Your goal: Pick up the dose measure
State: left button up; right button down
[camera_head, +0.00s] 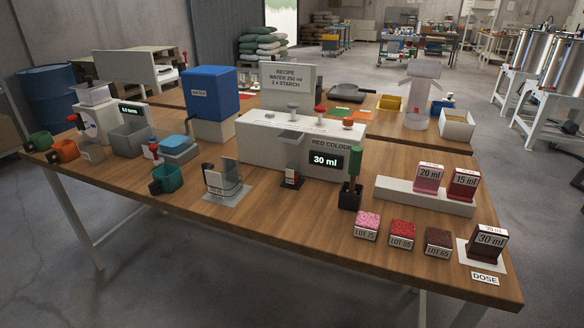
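A dark red-brown measure (485,249) with a white "30 ml" label stands upright on a white mat (466,247) at the right front corner of the table. A "DOSE" label (484,279) lies in front of it. A pink "20 ml" measure (428,178) and a dark red "15 ml" measure (463,183) stand on a low white rack (397,190) behind it. Neither of my grippers shows in the head view.
The wooden table (320,238) has free room along its front middle. Lot blocks (402,234) stand left of the 30 ml measure. A black holder with a green-handled tool (351,192) stands before the white "RED COLOUR" dispenser (262,137), whose display reads 30 ml.

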aim_at(292, 181)
jog(key=i+j, duration=0.2)
jog(key=j, duration=0.15)
jog(key=i+j+z, duration=0.1)
jog(key=j, duration=0.25)
jog(key=i+j, duration=0.3)
jog(key=i+j+z, duration=0.1)
jog(key=j, duration=0.35)
jog(key=i+j, duration=0.25)
jog(key=j+z, duration=0.05)
jog(key=j, duration=0.05)
